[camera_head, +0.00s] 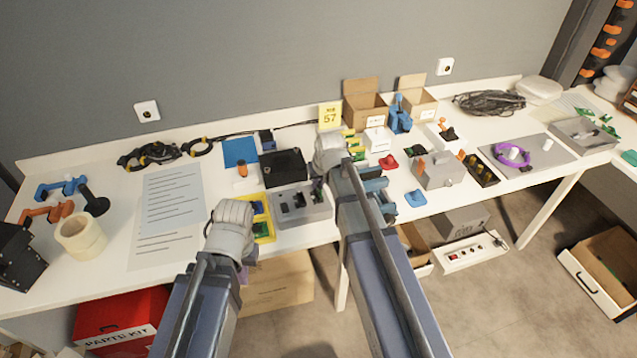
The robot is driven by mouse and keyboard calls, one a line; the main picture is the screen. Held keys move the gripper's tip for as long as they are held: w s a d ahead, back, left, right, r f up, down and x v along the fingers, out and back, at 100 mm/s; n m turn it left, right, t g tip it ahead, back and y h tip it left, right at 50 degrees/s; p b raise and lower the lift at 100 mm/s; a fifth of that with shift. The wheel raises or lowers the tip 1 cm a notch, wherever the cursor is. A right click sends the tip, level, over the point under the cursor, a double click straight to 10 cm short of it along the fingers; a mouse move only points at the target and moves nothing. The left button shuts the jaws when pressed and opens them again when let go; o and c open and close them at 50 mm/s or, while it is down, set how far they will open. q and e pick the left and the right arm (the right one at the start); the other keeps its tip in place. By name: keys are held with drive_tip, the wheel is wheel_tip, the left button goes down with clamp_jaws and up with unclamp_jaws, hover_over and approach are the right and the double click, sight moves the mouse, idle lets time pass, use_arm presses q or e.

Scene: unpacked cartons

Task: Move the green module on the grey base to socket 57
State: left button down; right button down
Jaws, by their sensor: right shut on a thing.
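The grey base (290,217) lies on the white table near its front edge, with several dark modules in it. A small dark-green module (318,190) shows at its upper right, just under my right gripper (325,172). My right gripper is shut on it, as far as I can tell; its fingertips are mostly hidden behind the wrist. A yellow sign marked 57 (330,116) stands behind, near a row of yellow and green pieces (354,147). The socket itself I cannot make out. My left gripper (232,215) is left of the grey base, its fingers hidden by its wrist.
A yellow tray (263,225) lies between my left gripper and the grey base. A black box (284,168) stands behind the base. Open cartons (363,108) stand at the back. Tape (81,236) and paper sheets (172,197) lie at the left.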

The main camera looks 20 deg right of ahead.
drive_tip(key=shift+f, duration=0.25)
idle(0.4)
drive_tip(key=c, duration=0.8)
unclamp_jaws()
drive_tip(key=shift+c, duration=0.2)
drive_tip(key=shift+r, duration=0.1)
drive_tip(key=p+v, duration=0.6)
drive_tip(key=v, duration=0.1)
drive_tip(key=shift+r+p, duration=0.3)
drive_tip(key=shift+p, duration=0.05)
